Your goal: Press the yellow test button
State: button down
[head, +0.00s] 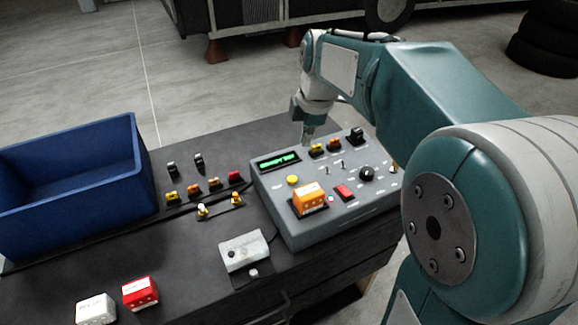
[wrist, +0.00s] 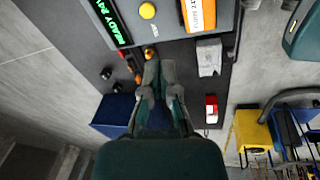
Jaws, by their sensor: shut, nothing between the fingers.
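The yellow test button (head: 292,180) is a round yellow cap on the sloped top of a grey test box (head: 330,222), just below its green-lit display (head: 278,160). In the wrist view the yellow button (wrist: 147,10) shows near the top edge, beyond my fingertips. My gripper (head: 307,136) is shut and empty, pointing down by the box's back edge, right of the display. It is apart from the button, behind it and to the right. The shut fingers also show in the wrist view (wrist: 160,66).
An orange block (head: 309,199) sits on the box close to the button, with a red rocker switch (head: 344,191) and a black knob (head: 367,174) nearby. A blue bin (head: 70,175), small switches and red (head: 140,292) and white (head: 96,309) blocks stand on the dark bench.

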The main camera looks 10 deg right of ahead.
aim_at(292, 178)
jog(key=w+n, duration=0.1)
jog(key=w+f+n, duration=0.1)
jog(key=w, duration=0.1)
jog(key=shift+w+f+n, duration=0.2)
jog(key=shift+n, duration=0.1)
jog(key=f, duration=0.4)
jog(key=w+a+f, duration=0.1)
jog(key=f, duration=0.9)
jog(key=shift+w+a, duration=0.15)
jog(key=shift+w, duration=0.15)
jog(key=shift+g, duration=0.3)
